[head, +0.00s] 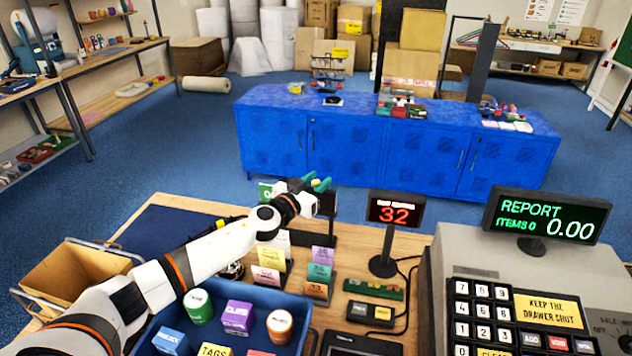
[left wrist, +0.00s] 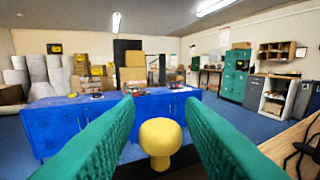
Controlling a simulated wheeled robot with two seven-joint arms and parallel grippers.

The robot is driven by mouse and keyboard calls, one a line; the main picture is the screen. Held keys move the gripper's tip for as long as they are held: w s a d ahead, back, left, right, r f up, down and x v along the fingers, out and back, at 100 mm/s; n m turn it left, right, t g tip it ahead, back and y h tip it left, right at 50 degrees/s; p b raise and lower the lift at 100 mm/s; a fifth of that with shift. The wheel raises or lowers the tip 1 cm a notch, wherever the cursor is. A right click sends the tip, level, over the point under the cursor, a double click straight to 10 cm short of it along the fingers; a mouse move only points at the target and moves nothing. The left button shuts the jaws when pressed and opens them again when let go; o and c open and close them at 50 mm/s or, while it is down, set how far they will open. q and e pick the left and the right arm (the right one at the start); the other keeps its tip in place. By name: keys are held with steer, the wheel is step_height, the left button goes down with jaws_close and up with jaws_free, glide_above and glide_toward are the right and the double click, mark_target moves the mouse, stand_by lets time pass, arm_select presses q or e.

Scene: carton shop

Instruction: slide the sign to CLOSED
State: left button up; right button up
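The sign stands at the table's far edge, mostly hidden behind my left gripper. A green panel with partly hidden white lettering (head: 266,191) shows left of the gripper, and a dark panel (head: 328,204) shows to its right. I cannot read the whole word. My left gripper (head: 318,184) is at the sign, its two teal fingers apart. In the left wrist view a yellow knob (left wrist: 160,138) stands between the fingers, with gaps visible on both sides. My right gripper is in neither view.
A red "32" display (head: 396,211) and a cash register (head: 525,290) stand to the right. A blue tray (head: 185,322) with several tubs and boxes lies below my left arm. Small coloured cards (head: 320,270) stand near the sign. A blue cabinet (head: 345,145) is beyond the table.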

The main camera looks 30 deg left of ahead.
arm_select(q)
jaws_close()
steer(key=a, duration=0.1)
steer(key=a+b, duration=0.1)
steer(key=s+a, duration=0.1)
steer(key=shift+a+f+b, duration=0.1)
steer(key=shift+f+b, duration=0.25)
steer(key=shift+b, duration=0.05)
steer(key=a, duration=0.2)
steer(key=s+a, duration=0.1)
steer(key=a, duration=0.2)
steer(key=a+b, duration=0.1)
steer(key=a, duration=0.1)
steer(key=shift+s+a+r, duration=0.15)
steer(key=shift+s+r, duration=0.1)
steer(key=shift+s, duration=0.15)
steer(key=shift+r, duration=0.1)
steer(key=shift+c, duration=0.3)
jaws_free()
steer(key=shift+o, duration=1.2)
steer(key=shift+s+a, duration=0.1)
